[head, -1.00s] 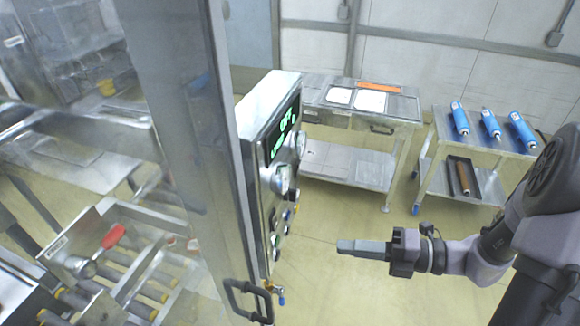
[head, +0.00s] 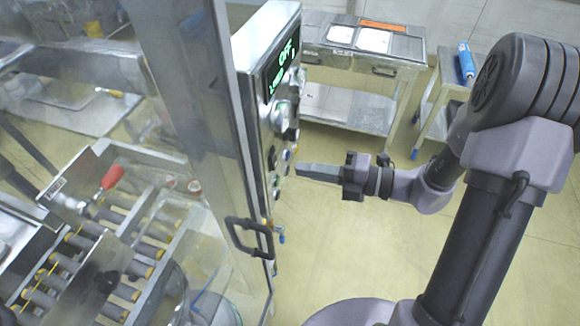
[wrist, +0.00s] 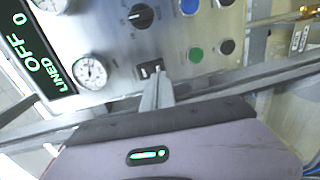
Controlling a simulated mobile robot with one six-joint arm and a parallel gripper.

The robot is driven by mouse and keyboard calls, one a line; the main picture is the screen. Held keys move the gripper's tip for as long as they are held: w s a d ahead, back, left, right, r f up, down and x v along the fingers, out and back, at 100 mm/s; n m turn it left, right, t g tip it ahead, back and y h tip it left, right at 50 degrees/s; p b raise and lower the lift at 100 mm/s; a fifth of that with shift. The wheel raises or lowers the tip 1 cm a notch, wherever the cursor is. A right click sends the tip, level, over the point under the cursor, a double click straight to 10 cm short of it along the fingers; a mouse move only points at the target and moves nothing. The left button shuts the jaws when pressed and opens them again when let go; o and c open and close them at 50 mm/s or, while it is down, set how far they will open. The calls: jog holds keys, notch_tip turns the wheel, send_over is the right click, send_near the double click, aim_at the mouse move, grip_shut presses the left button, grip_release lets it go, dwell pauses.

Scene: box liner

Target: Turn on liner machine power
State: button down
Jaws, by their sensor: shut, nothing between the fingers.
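The liner machine's steel control panel (head: 262,120) faces right in the head view. Its green display (head: 283,68) reads OFF; in the wrist view the display (wrist: 35,55) reads OFF, LINED and 0. A small black rocker switch (wrist: 151,69) is on the panel in the wrist view, directly ahead of my fingertips. My gripper (head: 300,170) is shut and empty, its fingers pointing left at the lower panel. In the wrist view my gripper (wrist: 158,78) is just below the switch and partly overlaps it. I cannot tell whether they touch.
Near the switch are a round gauge (wrist: 92,72), a black selector knob (wrist: 141,15), a blue button (wrist: 189,6), a green button (wrist: 195,55) and a black button (wrist: 227,46). A door handle (head: 248,238) sticks out below the panel.

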aim_at(276, 165)
jog(key=shift+x, duration=2.15)
jog(key=shift+w+a, duration=0.1)
jog(key=shift+a, duration=0.05)
jog(key=shift+f, duration=0.1)
